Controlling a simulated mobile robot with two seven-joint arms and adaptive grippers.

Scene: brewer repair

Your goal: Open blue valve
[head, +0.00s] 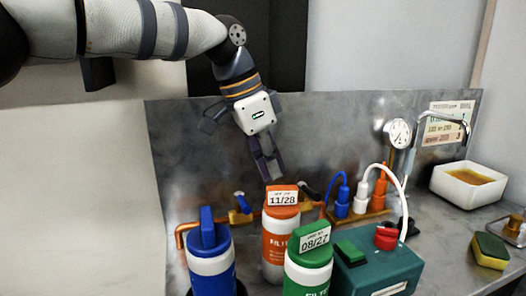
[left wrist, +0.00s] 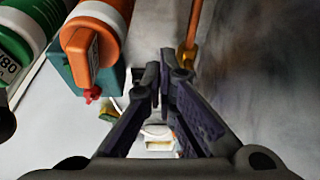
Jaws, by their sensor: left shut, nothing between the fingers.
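A brass valve (head: 240,216) with a small dark blue handle (head: 239,196) sits on a copper pipe behind the blue filter (head: 211,262). A second valve handle, dark and angled (head: 308,193), shows right of the orange filter (head: 277,243). My left gripper (head: 271,172) points down with its fingers shut and empty, just above and behind the orange filter's cap. In the left wrist view its fingertips (left wrist: 160,68) are together beside the copper pipe (left wrist: 191,38), with the orange filter (left wrist: 96,32) to the left. I cannot tell whether the fingers touch a valve handle. My right gripper is out of view.
A green filter (head: 308,268) stands in front, beside a green box (head: 376,272) with a red knob. Blue, white and orange fittings (head: 361,199), a gauge (head: 397,133), a white basin (head: 467,187) and a sponge (head: 490,250) lie to the right. A metal panel (head: 190,150) stands behind.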

